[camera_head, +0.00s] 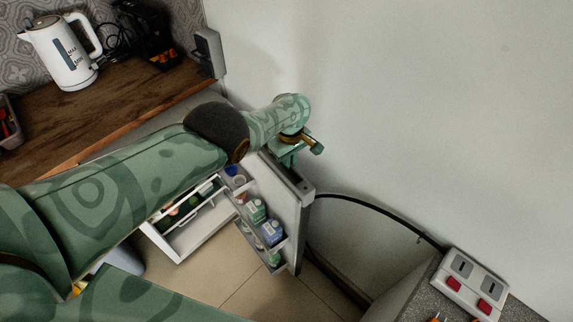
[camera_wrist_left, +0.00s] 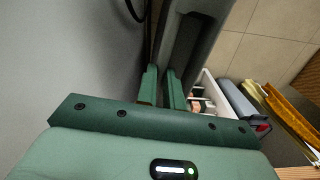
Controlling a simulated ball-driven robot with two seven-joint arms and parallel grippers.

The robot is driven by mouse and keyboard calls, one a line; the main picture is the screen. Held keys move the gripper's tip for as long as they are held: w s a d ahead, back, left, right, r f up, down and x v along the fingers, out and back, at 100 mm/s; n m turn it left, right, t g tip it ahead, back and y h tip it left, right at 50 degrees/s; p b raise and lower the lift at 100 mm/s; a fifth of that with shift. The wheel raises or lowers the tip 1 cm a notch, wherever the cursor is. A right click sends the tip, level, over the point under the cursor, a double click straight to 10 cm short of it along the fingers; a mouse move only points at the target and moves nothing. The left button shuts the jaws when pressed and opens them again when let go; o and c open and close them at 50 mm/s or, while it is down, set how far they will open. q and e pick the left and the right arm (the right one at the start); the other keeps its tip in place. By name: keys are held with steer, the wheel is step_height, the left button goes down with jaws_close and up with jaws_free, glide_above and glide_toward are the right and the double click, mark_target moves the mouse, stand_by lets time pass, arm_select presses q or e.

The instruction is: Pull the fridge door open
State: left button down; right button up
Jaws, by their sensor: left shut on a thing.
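The fridge door (camera_head: 293,205) stands open, swung out toward the wall. Its inner shelves hold several cartons and bottles (camera_head: 256,211). My left arm reaches across the picture from the left, and my left gripper (camera_head: 290,156) is at the top of the door. In the left wrist view the two green fingers of the left gripper (camera_wrist_left: 163,88) are closed around the dark edge of the door (camera_wrist_left: 185,45). The exact grip point is partly hidden. The fridge interior is mostly covered by my arm. My right gripper is not in view.
A white drawer (camera_head: 190,240) sticks out of the fridge beside the door. A wooden counter (camera_head: 110,108) above holds a white kettle (camera_head: 62,50). A plain wall is right of the door. A grey counter with a socket strip (camera_head: 473,284) is at lower right.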

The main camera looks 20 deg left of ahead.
arm_select(q)
steer(key=shift+s+d+f, duration=0.1)
steer(key=shift+d+f, duration=0.05)
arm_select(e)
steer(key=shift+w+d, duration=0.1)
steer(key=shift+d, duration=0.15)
arm_select(q)
steer(key=c, duration=1.5)
jaws_free()
